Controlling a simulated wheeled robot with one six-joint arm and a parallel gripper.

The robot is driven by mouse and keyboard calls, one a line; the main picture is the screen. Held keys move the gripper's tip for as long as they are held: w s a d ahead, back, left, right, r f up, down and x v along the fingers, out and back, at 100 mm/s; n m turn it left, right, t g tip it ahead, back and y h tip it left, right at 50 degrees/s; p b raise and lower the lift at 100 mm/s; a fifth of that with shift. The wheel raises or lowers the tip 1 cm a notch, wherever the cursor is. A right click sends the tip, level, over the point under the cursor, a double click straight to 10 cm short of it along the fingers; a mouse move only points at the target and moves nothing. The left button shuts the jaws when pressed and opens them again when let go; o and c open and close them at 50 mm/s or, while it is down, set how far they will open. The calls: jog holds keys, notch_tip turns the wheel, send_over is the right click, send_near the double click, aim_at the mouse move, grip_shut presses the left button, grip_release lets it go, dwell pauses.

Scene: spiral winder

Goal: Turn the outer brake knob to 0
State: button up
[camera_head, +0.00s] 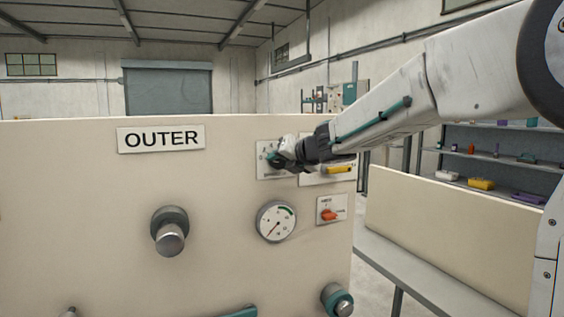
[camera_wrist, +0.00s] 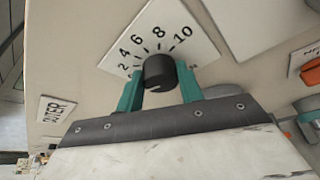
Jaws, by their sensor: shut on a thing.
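The 0 cannot be made out. A small pale mark shows low on the knob's face, but I cannot tell which number it stands for. My gripper (camera_wrist: 160,84) has its two teal fingers on either side of the knob and is shut on it. In the head view my gripper (camera_head: 277,159) is at the panel's upper right, covering the knob and part of its scale plate (camera_head: 264,148).
The cream panel (camera_head: 90,220) carries an OUTER label (camera_head: 160,138), a grey knob (camera_head: 170,232), a round gauge (camera_head: 276,222) and an orange switch (camera_head: 329,215). A yellow handle (camera_head: 338,170) sits just right of my gripper. A teal-ringed knob (camera_head: 338,300) is lower right.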

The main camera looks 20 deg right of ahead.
jog(key=shift+f, duration=0.1)
dwell(0.3)
jog(key=o, duration=1)
jog(key=v, duration=0.7)
jog(key=shift+s+r, duration=0.25)
jog(key=shift+s, duration=0.1)
